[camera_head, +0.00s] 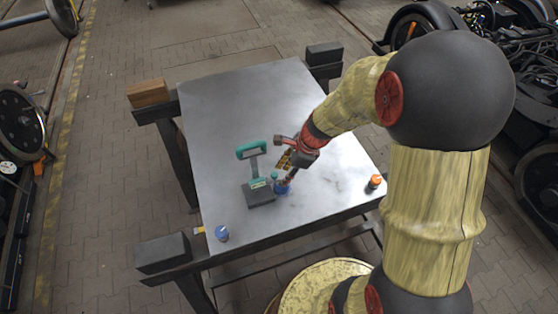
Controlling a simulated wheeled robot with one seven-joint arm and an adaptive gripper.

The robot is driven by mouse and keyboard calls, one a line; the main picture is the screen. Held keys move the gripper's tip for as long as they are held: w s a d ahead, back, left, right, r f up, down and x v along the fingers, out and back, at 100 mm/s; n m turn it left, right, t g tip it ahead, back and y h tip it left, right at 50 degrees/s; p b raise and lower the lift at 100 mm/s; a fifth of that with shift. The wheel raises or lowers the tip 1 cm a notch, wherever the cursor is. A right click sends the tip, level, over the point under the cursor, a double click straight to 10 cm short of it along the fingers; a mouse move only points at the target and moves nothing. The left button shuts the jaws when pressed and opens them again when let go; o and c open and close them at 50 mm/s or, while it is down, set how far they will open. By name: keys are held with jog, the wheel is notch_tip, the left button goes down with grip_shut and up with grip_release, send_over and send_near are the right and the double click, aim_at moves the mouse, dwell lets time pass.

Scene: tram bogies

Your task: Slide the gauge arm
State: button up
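The gauge stands on the metal table and has a dark grey block (258,194) as its base. A grey upright rises from it to a green loop-shaped handle (250,150), and small green parts sit on the block's right side. I cannot tell which part is the gauge arm. My gripper (281,159) is just right of the gauge, with its red fingers spread apart and nothing visible between them. The lower finger is close to the block's right end and a small blue thing (281,188). Whether it touches them is unclear.
A blue cap-like piece (221,233) stands near the table's front left corner, and an orange-topped piece (374,182) near the right edge. The grey tabletop (225,95) is clear behind the gauge. Dark blocks and a wooden block (148,93) rest on the trestle ends.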

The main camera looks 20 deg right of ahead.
aim_at(275, 174)
jog(key=w+f+m+b, duration=0.1)
jog(key=f, duration=0.1)
jog(key=w+f+m+b, duration=0.1)
jog(key=w+f+m, duration=0.1)
jog(key=w+a+f+m+t, duration=0.1)
jog(key=w+f, duration=0.1)
jog(key=shift+f+m+b, duration=0.15)
jog(key=shift+m+b, duration=0.25)
jog(key=shift+s+a, duration=0.1)
jog(key=shift+c, duration=1)
jog(key=c, duration=0.7)
grip_shut()
